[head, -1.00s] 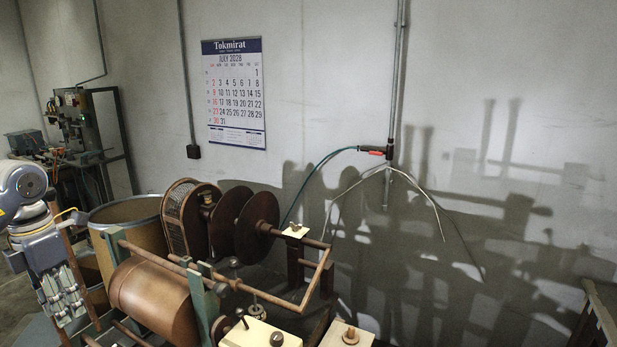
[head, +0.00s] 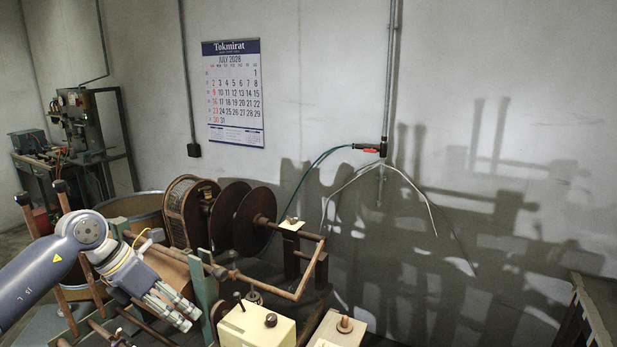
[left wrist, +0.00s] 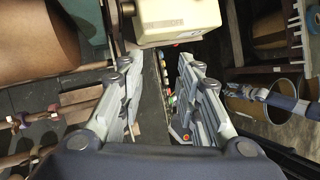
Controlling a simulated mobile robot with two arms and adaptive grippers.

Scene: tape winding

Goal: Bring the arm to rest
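My left gripper (head: 172,308) hangs at the lower left of the head view, pointing down and to the right over the winding machine. Its two fingers are apart with nothing between them; the left wrist view (left wrist: 158,88) also shows this. The machine's dark round discs (head: 228,215) stand on a shaft behind the gripper. A cream box (head: 258,322) lies just right of the fingers, apart from them, and it also shows beyond the fingertips in the left wrist view (left wrist: 180,18). My right gripper is not in view.
A wooden frame bar (head: 290,293) crosses close to the gripper. A large tan bin (head: 135,208) stands behind my arm. A second cream box (head: 340,330) is farther right. A workbench machine (head: 75,130) stands by the back wall. The air above the machine is free.

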